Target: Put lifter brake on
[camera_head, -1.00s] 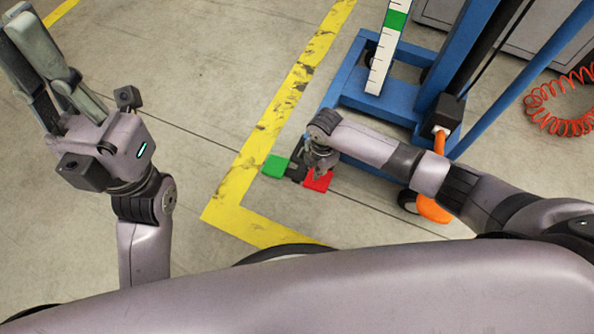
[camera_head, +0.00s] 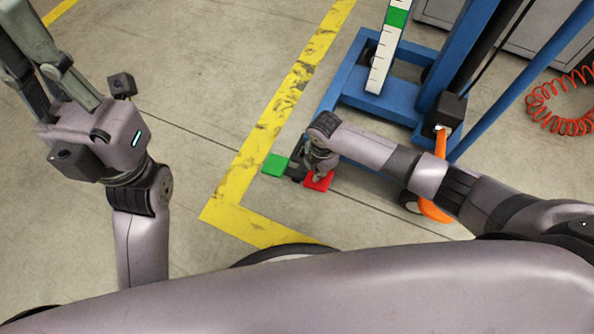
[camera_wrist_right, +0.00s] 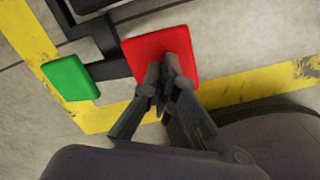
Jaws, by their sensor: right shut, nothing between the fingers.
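The blue lifter (camera_head: 400,95) stands at the upper right of the head view. At its near end a black bracket carries a red pedal (camera_head: 318,181) and a green pedal (camera_head: 274,165). In the right wrist view the red pedal (camera_wrist_right: 172,50) lies under my fingertips and the green pedal (camera_wrist_right: 70,78) is to the left. My right gripper (camera_wrist_right: 166,62) is shut and empty, pointing down at the red pedal. Whether the tips touch it, I cannot tell. My left gripper (camera_head: 45,65) is raised at the left, away from the lifter, with its fingertips partly cut off.
Yellow floor tape (camera_head: 285,100) runs beside the pedals and turns a corner near my base. An orange-and-black wheel assembly (camera_head: 430,208) is right of the pedals, under my right arm. A coiled orange hose (camera_head: 560,105) lies at the right. Floor left of the tape is clear.

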